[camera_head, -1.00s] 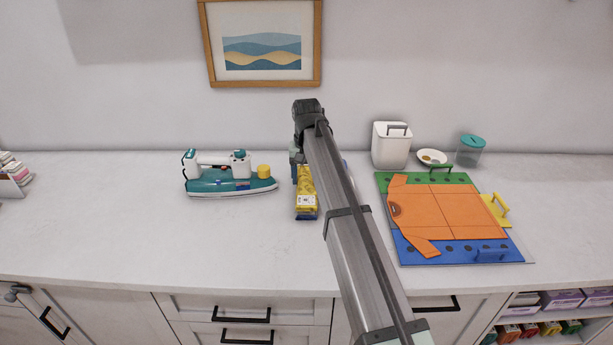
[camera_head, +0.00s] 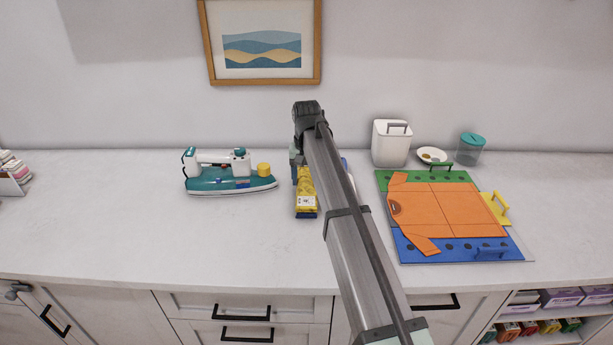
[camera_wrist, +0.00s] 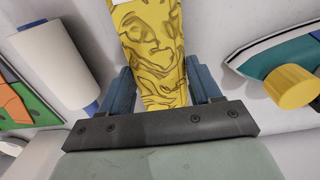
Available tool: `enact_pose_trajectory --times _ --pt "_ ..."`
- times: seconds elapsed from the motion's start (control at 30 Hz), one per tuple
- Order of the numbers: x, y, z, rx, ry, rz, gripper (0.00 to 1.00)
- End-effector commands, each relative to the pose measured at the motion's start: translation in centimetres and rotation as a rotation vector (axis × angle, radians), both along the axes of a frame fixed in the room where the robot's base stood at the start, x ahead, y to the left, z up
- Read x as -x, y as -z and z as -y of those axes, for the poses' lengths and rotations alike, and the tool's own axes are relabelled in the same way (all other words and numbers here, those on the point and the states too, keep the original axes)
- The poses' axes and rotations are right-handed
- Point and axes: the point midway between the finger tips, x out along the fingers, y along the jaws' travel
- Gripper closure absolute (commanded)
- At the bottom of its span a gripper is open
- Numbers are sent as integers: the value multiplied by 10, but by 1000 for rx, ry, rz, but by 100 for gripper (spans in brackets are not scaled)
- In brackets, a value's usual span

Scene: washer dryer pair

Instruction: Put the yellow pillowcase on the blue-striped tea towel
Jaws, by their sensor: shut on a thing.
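A yellow patterned item (camera_head: 306,184), which I take to be the folded yellow pillowcase, is over the middle of the counter. It also fills the middle of the wrist view (camera_wrist: 150,45), between the blue fingers of my gripper (camera_wrist: 160,78), which is shut on it. In the head view, my arm partly hides the gripper and the item. A pale patch and a dark blue part show at the item's near end. I cannot tell whether these belong to it or to something beneath. I cannot make out the blue-striped tea towel for certain in either view.
A teal iron (camera_head: 230,180) with a yellow knob stands to the left. A white roll with blue ends (camera_wrist: 55,62) lies beside my gripper. At right are a white bin (camera_head: 391,148), a dish, a teal-lidded jar and a folding board (camera_head: 490,249) bearing an orange shirt. The front-left counter is clear.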

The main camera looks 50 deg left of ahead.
Motion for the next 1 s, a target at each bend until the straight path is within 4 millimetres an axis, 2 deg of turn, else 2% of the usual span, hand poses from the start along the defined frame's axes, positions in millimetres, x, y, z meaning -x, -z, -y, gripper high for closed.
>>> enact_pose_trajectory --times 0.43,0.47,0.5,0.77,1.0 --pt "0 6 0 0 0 0 69" --pt "0 6 0 0 0 0 36" --pt "0 6 0 0 0 0 32" --pt "0 5 0 0 0 0 7" --pt "0 5 0 0 0 0 7"
